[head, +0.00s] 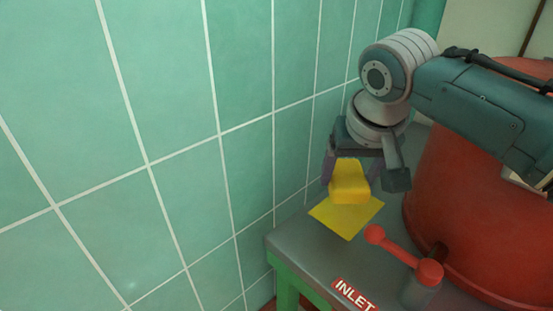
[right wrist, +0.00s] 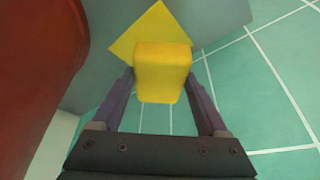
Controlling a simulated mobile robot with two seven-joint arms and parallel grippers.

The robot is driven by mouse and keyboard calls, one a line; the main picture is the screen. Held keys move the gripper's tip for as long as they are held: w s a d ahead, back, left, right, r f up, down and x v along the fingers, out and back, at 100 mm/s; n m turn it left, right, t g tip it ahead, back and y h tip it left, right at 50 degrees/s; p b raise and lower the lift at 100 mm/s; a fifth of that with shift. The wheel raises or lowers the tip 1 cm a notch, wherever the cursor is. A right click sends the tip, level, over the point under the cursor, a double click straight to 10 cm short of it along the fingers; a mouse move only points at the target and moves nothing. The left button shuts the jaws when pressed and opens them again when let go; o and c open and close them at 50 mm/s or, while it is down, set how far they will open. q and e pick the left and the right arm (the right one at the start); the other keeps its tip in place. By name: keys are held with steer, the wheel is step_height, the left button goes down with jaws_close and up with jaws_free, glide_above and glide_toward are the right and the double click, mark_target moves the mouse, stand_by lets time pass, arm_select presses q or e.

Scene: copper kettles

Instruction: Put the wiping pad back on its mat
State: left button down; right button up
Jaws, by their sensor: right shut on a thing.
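The wiping pad (head: 349,184) is a yellow block with rounded edges. My right gripper (head: 346,172) is shut on it. The yellow mat (head: 350,222) is a flat square on the grey bench top, and the pad covers part of its far side in the head view. In the right wrist view the pad (right wrist: 162,68) sits between the two purple-grey fingers of my gripper (right wrist: 162,85), with the mat (right wrist: 150,27) showing beyond it. The pad looks to be above the mat; I cannot tell whether they touch. My left gripper is not in view.
A large copper-red kettle (head: 470,190) stands to the right of the mat. A red-handled valve lever (head: 405,256) and an INLET label (head: 354,294) are near the front of the grey bench (head: 300,235). Green tiled wall (head: 180,130) rises close on the left.

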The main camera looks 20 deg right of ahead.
step_height(320, 180, down, 7)
steer(key=b, duration=0.2)
steer(key=shift+r+b, duration=0.1)
steer(key=shift+b, duration=0.3)
steer(key=shift+f, duration=0.2)
steer(key=o, duration=1.1)
